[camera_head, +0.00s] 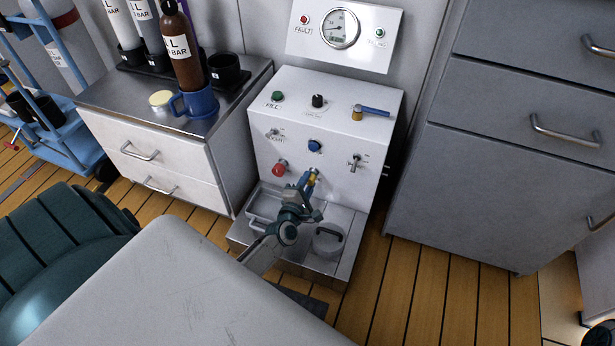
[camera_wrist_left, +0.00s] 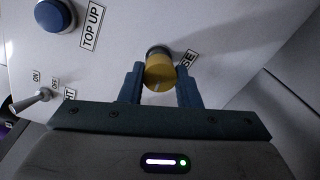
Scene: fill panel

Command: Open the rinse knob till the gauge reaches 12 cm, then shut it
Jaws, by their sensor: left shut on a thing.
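The rinse knob is a small round brass knob (camera_wrist_left: 160,72) on the white panel's front, with a label ending in "SE" beside it. In the head view the brass knob (camera_head: 313,176) shows only partly behind my gripper. My left gripper (camera_wrist_left: 158,82) has one finger on each side of the knob and is shut on it. It also shows in the head view (camera_head: 309,184) at the panel's lower front. The round gauge (camera_head: 340,28) is on the upright plate above the panel; its needle and numbers are too small to read surely. My right gripper is out of view.
The fill panel (camera_head: 290,110) also has a blue button (camera_head: 315,146), a red knob (camera_head: 279,168), a metal tap (camera_head: 355,162) and a blue-handled lever (camera_head: 372,110). A lidded clear pot (camera_head: 328,240) stands below. Drawer cabinets flank the panel; a blue mug (camera_head: 198,103) is on the left one.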

